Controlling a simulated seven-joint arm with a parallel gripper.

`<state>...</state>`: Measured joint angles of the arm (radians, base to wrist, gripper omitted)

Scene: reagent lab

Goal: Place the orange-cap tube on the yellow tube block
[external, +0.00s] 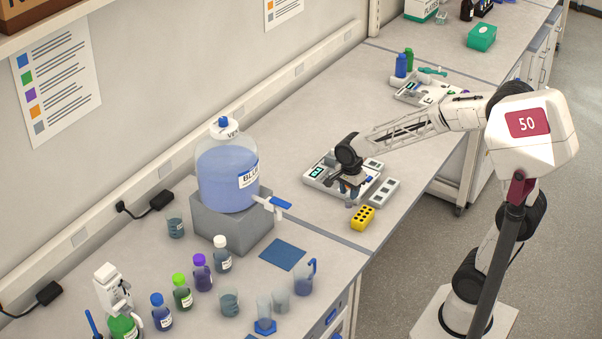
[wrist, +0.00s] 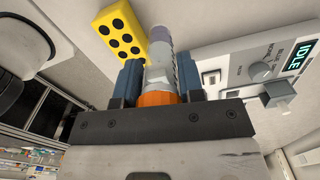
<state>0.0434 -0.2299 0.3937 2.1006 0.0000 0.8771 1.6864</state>
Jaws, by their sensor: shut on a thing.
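My gripper (wrist: 160,85) is shut on the orange-cap tube (wrist: 160,62). In the wrist view the orange cap lies between the blue fingers and the clear tube with a purplish end points away from the palm. The yellow tube block (wrist: 121,34), with dark round holes, lies just left of the tube in the wrist view, apart from it. In the external view the yellow block (external: 362,217) sits near the bench's front edge. My gripper (external: 350,188) is over the bench just behind and left of the block; the tube is hard to make out there.
A white instrument (external: 316,180) with a display lies under my gripper; its display reads IDLE in the wrist view (wrist: 270,62). A grey-white rack (external: 383,192) lies beside the block. A large blue carboy (external: 227,178) and several bottles stand left. Bare bench lies left of the block.

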